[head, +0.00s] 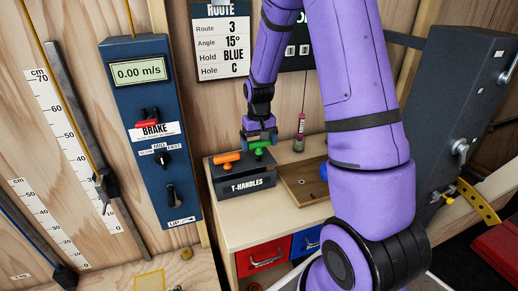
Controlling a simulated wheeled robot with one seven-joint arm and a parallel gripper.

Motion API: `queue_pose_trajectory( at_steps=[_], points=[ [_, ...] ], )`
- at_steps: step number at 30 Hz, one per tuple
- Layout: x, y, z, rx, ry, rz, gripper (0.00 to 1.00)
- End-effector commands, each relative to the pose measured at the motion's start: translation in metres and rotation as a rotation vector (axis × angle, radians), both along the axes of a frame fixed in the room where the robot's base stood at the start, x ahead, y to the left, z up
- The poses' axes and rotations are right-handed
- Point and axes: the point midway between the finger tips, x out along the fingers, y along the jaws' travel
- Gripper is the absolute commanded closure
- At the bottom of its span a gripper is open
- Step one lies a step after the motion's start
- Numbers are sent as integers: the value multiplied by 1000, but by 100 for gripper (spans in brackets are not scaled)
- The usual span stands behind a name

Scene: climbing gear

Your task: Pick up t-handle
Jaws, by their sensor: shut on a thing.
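A dark box labelled T-HANDLES (243,187) sits on the light wooden bench top. It holds an orange t-handle (225,158) on the left and a green t-handle (261,144) on the right. My gripper (259,140) points down over the right part of the box and is shut on the green t-handle. The green handle is still at the box top; whether its lower end is inside a slot is hidden. The orange handle stands apart, left of the gripper. My purple arm covers the area to the right.
A shallow wooden tray (290,190) lies right of the box, with a blue item (324,171) in it, partly hidden by my arm. A small red-topped cylinder (299,143) is behind. A blue brake panel (150,130) is at left, a grey cabinet (445,100) at right.

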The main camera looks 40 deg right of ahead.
Motion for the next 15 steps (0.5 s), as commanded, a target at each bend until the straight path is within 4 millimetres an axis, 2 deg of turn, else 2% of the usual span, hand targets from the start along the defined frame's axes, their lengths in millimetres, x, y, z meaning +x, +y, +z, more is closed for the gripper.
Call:
queue_pose_trajectory(
  at_steps=[15],
  points=[
    [1, -1, 106, -1, -5, -1, 37]
  ],
)
